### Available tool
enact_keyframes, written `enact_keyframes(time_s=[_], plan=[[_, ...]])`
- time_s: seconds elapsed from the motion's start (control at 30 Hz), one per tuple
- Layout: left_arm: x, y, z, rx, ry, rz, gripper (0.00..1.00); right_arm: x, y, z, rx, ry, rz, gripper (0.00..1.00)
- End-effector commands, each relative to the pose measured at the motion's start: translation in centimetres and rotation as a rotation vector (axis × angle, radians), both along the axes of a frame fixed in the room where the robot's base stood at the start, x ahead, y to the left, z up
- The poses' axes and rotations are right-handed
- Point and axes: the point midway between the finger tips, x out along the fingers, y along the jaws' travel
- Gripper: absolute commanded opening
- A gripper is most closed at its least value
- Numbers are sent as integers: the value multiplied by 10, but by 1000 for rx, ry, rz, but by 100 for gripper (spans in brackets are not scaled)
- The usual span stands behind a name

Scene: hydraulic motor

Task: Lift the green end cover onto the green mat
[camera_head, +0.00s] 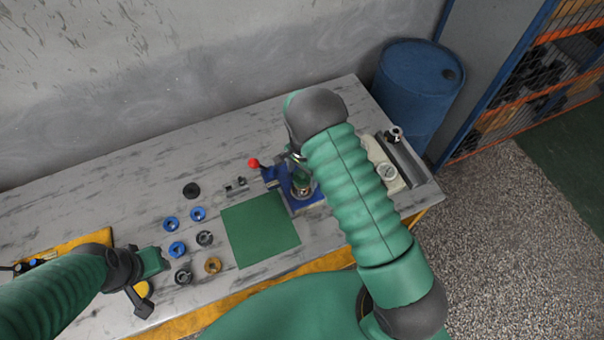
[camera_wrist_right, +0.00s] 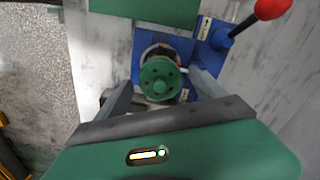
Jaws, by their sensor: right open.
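The green end cover (camera_wrist_right: 158,78) is a round green disc with several holes and a raised centre. It sits on the blue fixture (camera_wrist_right: 215,35), and a bit of it shows in the head view (camera_head: 301,180). My right gripper (camera_wrist_right: 161,86) is open, its two grey fingers on either side of the cover with gaps visible; whether they touch it I cannot tell. The green mat (camera_head: 260,228) lies bare, left of the fixture; its edge shows in the wrist view (camera_wrist_right: 145,8). My left gripper (camera_head: 145,285) hangs over the front left of the table, its finger opening unclear.
A red-knobbed lever (camera_head: 254,163) stands at the fixture's left. Several blue, dark and orange-brown rings, such as one blue ring (camera_head: 177,249), lie left of the mat. A pale device (camera_head: 388,172) stands right of my right arm. A blue barrel (camera_head: 415,85) stands beyond the table.

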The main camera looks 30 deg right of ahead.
Motion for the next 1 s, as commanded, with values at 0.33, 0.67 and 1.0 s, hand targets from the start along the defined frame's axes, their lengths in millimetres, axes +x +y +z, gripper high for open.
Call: enact_keyframes(time_s=[0.33,0.67,1.0], plan=[[0,0,-1,0,1,0,36,1,0,-1,-1,0,1,56],[0,0,-1,0,0,0,36,1,0,0,-1,-1,1,13],[0,0,-1,0,0,0,36,2,0,1,-1,-3,1,1]])
